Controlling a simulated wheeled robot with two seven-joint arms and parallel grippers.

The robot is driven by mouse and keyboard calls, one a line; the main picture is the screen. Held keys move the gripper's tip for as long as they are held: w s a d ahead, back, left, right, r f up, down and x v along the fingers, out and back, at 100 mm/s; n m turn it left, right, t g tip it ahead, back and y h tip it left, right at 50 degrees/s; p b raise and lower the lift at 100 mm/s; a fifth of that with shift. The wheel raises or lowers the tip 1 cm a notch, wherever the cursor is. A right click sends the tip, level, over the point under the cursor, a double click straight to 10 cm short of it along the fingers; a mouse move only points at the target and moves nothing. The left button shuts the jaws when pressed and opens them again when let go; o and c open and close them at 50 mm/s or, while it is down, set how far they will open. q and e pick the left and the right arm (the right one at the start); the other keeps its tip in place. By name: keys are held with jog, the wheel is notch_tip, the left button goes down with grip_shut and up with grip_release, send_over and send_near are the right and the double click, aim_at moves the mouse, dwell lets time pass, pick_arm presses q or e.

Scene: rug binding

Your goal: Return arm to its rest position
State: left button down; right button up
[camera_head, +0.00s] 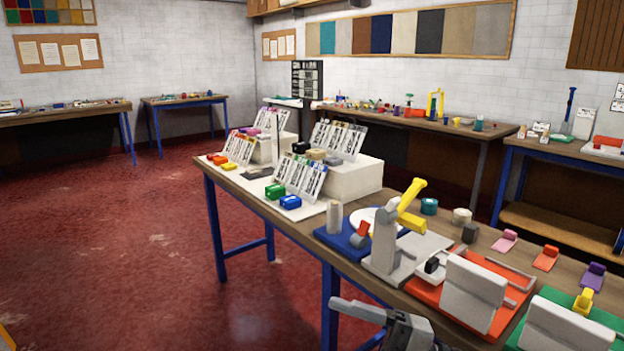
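A grey gripper (375,320), which I take to be my right one, shows at the bottom edge, right of centre. It is beside the front edge of the long workbench (310,232), and I see nothing held in it. One light grey finger points left; the rest is cut off by the frame, so its opening is unclear. A grey press with a raised yellow handle (411,194) stands on the bench beyond it. My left gripper is out of view.
A red board (425,291) with a white upright plate and a green board (602,334) lie on the near bench. Sample racks (300,177) and green and blue blocks stand farther left. Open red floor (110,240) lies left of the bench.

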jog(key=s+d+f+m+t+h+b, duration=0.1)
jog(key=s+d+f+m+t+h, duration=0.1)
jog(key=f+m+h, duration=0.3)
jog(key=s+d+f+m+t+h+b, duration=0.1)
jog(key=d+f+m+t+h, duration=0.2)
jog(key=f+m, duration=0.6)
jog(key=s+d+f+m+t+h+b, duration=0.1)
jog(key=s+d+f+m+t+h, duration=0.1)
jog(key=f+m+h, duration=0.4)
jog(key=d+f+m+t, duration=0.1)
jog(key=d+m, duration=0.1)
jog(key=m, duration=0.2)
jog(key=shift+s+h, duration=0.3)
jog(key=shift+h, duration=0.1)
jog(key=s+f+g, duration=0.1)
jog(key=s+f, duration=0.1)
jog(key=s+f+m+g, duration=0.1)
jog(key=s+f, duration=0.1)
jog(key=s+d+f+m+g+h, duration=0.1)
jog(key=s+f, duration=0.1)
jog(key=shift+s, duration=0.1)
jog(key=shift+c, duration=0.3)
